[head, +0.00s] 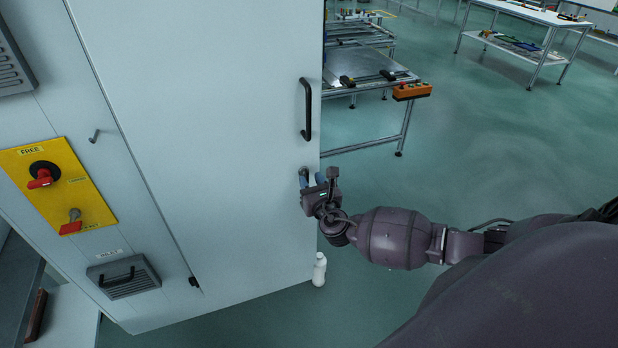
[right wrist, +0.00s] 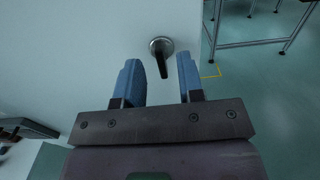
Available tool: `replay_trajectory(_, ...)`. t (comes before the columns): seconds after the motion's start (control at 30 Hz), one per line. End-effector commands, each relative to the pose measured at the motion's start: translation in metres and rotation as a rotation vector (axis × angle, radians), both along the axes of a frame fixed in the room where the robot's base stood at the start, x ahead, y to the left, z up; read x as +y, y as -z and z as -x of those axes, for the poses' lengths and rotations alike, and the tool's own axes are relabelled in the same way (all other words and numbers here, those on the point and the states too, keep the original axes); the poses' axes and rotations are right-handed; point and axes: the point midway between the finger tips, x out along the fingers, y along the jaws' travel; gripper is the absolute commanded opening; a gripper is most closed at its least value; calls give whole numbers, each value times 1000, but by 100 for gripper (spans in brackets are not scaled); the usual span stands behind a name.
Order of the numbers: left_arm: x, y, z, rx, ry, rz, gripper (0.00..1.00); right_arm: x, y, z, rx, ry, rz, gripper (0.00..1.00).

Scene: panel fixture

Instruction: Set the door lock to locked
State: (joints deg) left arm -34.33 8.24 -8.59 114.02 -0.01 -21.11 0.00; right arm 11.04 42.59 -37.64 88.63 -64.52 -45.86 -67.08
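The door lock (right wrist: 161,46) is a round metal boss with a dark lever that points down, on the pale cabinet door (head: 230,120). In the head view the lock (head: 303,173) sits near the door's free edge, below the black handle, partly hidden by my right gripper (head: 312,181). In the right wrist view the blue fingers of my right gripper (right wrist: 158,64) are spread apart, with the lock lever seen between and just beyond their tips. Nothing is visibly held; contact with the lever cannot be told. My left gripper is out of view.
A black door handle (head: 306,109) stands above the lock. A yellow panel (head: 58,186) with red switches is on the left. A white bottle (head: 319,270) stands on the floor by the door. A workbench (head: 365,66) is behind; the floor to the right is open.

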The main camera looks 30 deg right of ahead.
Motion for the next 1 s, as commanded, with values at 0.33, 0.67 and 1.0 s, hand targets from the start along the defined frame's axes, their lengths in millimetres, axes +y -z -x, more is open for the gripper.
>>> replay_trajectory(0.33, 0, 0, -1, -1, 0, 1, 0, -5, 1, -19, 2, 0, -1, 35)
replay_trajectory(0.67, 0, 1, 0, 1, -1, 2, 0, -5, 0, -19, 1, 0, -2, 17)
replay_trajectory(1.0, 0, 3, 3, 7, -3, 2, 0, -5, 1, -19, 0, 0, -6, 0)
